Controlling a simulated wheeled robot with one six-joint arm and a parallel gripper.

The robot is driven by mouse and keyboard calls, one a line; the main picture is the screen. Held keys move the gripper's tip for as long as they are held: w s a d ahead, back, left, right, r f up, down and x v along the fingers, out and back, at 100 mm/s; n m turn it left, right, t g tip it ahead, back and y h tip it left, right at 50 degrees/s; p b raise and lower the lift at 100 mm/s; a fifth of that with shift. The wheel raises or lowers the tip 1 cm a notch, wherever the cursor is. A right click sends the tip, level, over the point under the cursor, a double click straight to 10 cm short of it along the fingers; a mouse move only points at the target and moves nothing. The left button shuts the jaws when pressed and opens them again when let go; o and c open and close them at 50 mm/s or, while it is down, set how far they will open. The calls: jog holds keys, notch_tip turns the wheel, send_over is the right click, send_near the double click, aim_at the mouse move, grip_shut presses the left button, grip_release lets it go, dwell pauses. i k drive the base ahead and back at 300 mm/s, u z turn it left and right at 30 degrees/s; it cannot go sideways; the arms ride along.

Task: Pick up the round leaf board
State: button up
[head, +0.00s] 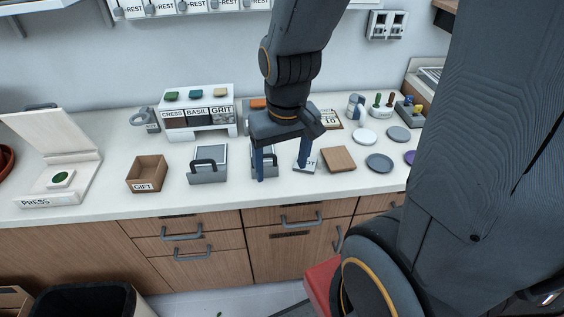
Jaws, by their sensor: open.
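A small pale board with a dark green round shape on it (61,179) lies on the base of the white press (75,146) at the far left of the counter. It looks like the round leaf board, but it is too small to be sure. The press lid stands raised behind it. My gripper (281,170) is open, pointing down over the middle of the counter, far to the right of that board. Its fingers straddle, in the picture, a grey holder with a dark handle (264,160); I cannot tell whether they touch it. A small labelled block lies by the right finger, partly hidden.
A GIFT box (147,173) and another grey holder (208,163) stand between press and gripper. Behind is a CRESS, BASIL, GRIT rack (198,113). A brown square board (338,159) and several discs lie right. Counter front edge is mostly clear.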

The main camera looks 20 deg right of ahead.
aim_at(62, 179)
jog(key=u, duration=1.15)
jog(key=k, duration=0.45)
jog(key=u, duration=1.3)
jog(key=i, duration=1.15)
jog(key=z, duration=0.65)
jog(key=i, duration=0.5)
jog(key=z, duration=0.6)
